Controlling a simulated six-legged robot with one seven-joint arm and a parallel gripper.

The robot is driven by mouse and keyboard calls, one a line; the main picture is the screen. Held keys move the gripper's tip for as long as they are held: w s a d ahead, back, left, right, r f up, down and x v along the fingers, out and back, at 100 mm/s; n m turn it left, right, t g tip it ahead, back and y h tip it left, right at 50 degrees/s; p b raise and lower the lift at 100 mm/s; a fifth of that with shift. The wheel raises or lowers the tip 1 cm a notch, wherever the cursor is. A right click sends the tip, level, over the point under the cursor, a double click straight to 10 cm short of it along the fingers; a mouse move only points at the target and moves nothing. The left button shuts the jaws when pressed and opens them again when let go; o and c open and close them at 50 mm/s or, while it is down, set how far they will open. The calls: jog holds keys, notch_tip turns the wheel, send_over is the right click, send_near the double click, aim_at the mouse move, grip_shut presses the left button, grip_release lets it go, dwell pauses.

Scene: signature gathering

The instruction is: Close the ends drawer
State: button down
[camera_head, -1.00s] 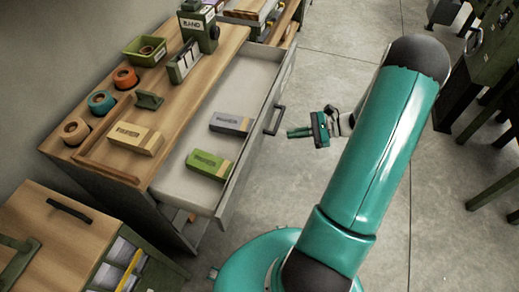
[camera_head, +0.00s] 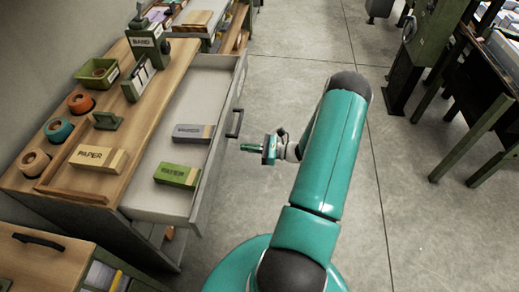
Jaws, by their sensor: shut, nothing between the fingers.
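The ends drawer (camera_head: 212,77) is pulled out of the wooden-topped bench, with a dark handle (camera_head: 235,122) on its front panel. A grey box (camera_head: 193,132) and a green box (camera_head: 177,175) lie inside it, with bare floor showing at its far part. My gripper (camera_head: 245,147) is shut and empty. It hangs to the right of the drawer front, just below the handle in the picture, with its fingers pointing left at the panel. A gap shows between the fingertips and the panel; its depth is hard to judge.
On the bench top (camera_head: 175,75) stand a green stand marked BAND (camera_head: 146,40), a green bin (camera_head: 97,73), tape rolls (camera_head: 60,130) and a tan PAPER box (camera_head: 97,158). A lower cabinet (camera_head: 45,258) is at bottom left. The floor (camera_head: 300,60) right of the drawer is clear.

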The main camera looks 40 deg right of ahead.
aim_at(223, 145)
jog(key=x, duration=0.6)
jog(key=shift+a, duration=0.15)
jog(key=x, duration=2.4)
jog(key=shift+s+a, duration=0.1)
jog(key=shift+a, duration=0.05)
jog(key=shift+w+a+r, duration=0.15)
jog(key=shift+w+a, duration=0.05)
jog(key=shift+w, duration=0.05)
jog(key=shift+w, duration=0.1)
